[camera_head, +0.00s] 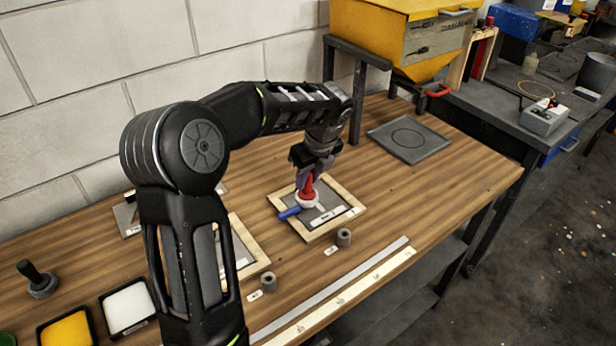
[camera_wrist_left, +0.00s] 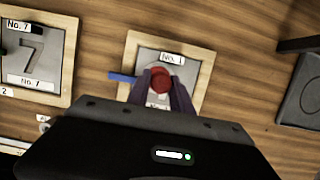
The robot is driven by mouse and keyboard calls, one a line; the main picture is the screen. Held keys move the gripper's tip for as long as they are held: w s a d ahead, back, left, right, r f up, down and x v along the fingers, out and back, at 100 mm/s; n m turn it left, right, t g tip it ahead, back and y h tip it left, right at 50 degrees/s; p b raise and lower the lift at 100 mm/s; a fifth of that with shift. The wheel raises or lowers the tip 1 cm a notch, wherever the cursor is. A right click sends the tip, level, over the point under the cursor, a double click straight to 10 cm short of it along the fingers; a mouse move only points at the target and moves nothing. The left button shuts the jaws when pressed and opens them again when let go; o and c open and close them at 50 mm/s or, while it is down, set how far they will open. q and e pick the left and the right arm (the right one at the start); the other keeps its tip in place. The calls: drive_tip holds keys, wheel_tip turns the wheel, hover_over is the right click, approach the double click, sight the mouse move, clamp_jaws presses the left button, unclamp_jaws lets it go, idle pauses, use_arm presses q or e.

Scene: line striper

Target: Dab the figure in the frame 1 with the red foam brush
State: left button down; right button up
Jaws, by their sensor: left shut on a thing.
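My left gripper (camera_head: 308,178) is shut on the red foam brush (camera_head: 307,191), whose red top also shows between the fingers in the left wrist view (camera_wrist_left: 160,80). The brush is upright over the middle of a wooden frame (camera_head: 333,188) with a grey panel. In the left wrist view this frame (camera_wrist_left: 206,72) carries a label that seems to read "No. 1". The brush and fingers hide most of the figure there. A blue bar (camera_head: 289,213) sticks out at the brush's left. I cannot tell whether the foam touches the panel. My right gripper is not in view.
Another wooden frame (camera_wrist_left: 68,60) with a figure 7 lies to the left. Small grey cylinders (camera_head: 344,237) stand near the frames. Yellow (camera_head: 66,328) and white (camera_head: 128,306) trays sit front left. A grey plate (camera_head: 408,138) and yellow hopper (camera_head: 405,35) are at the back right.

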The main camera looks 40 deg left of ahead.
use_arm(q)
drive_tip(key=shift+p, duration=0.3)
idle(0.5)
drive_tip(key=shift+f+b, duration=0.3)
drive_tip(key=shift+f, duration=0.2)
idle(0.6)
idle(0.4)
drive_tip(key=shift+r+p, duration=2.15)
drive_tip(key=shift+r, duration=0.2)
wheel_tip(320, 180, up, 3)
drive_tip(key=p, duration=0.2)
drive_tip(key=shift+f+p, duration=0.15)
drive_tip(key=shift+p, duration=0.15)
drive_tip(key=shift+r, duration=1.1)
